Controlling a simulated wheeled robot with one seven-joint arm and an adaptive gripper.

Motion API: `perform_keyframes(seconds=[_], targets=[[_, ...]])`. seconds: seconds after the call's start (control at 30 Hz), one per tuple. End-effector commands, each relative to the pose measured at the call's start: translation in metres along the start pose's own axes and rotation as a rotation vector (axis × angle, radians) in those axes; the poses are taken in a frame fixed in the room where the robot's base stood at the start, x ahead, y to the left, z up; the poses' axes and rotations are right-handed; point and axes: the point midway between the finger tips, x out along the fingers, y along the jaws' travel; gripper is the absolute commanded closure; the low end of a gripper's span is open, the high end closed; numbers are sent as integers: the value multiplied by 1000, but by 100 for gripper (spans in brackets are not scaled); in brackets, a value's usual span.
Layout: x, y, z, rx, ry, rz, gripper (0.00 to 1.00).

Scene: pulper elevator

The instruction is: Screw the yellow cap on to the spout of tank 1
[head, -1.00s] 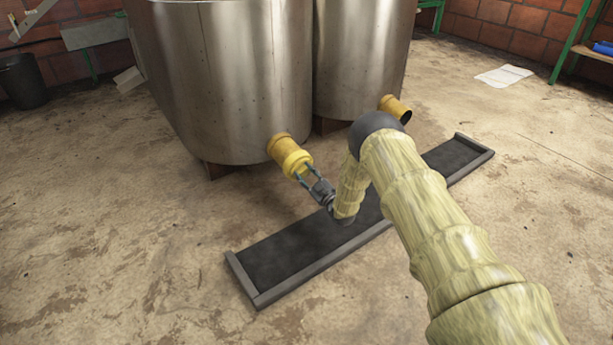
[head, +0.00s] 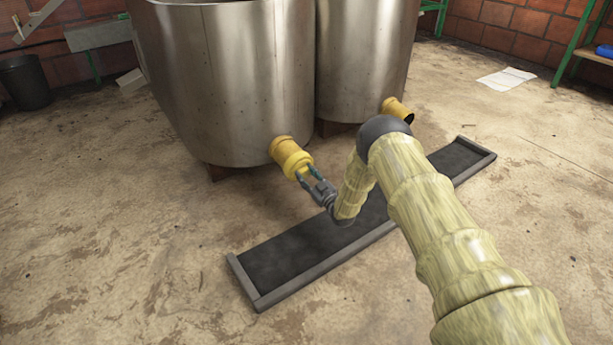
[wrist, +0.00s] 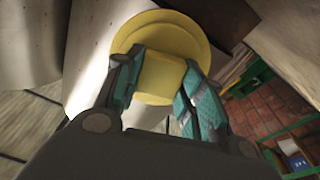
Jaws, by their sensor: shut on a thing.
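The yellow cap (head: 298,163) sits at the end of the darker yellow spout (head: 281,147) of the left steel tank (head: 225,75). My gripper (head: 308,175) is shut on the cap's raised grip. In the wrist view the cap (wrist: 168,38) fills the upper middle, with its square grip between the two teal fingertips (wrist: 163,85). The cap meets the spout in line with it; the thread is hidden behind the cap, so I cannot tell how far it is engaged.
A second steel tank (head: 362,60) with an open spout (head: 397,109) stands to the right. A long dark tray (head: 290,262) lies on the floor under my gripper and forearm. A paper (head: 506,78) lies at the back right. The front left floor is clear.

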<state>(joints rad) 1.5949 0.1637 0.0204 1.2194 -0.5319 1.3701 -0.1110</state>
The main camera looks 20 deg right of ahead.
Motion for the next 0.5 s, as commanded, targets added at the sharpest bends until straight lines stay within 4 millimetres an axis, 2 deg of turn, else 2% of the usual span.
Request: perform_keyframes(seconds=[0.5], targets=[[-2, -2, 2, 519, 5, -1, 100]])
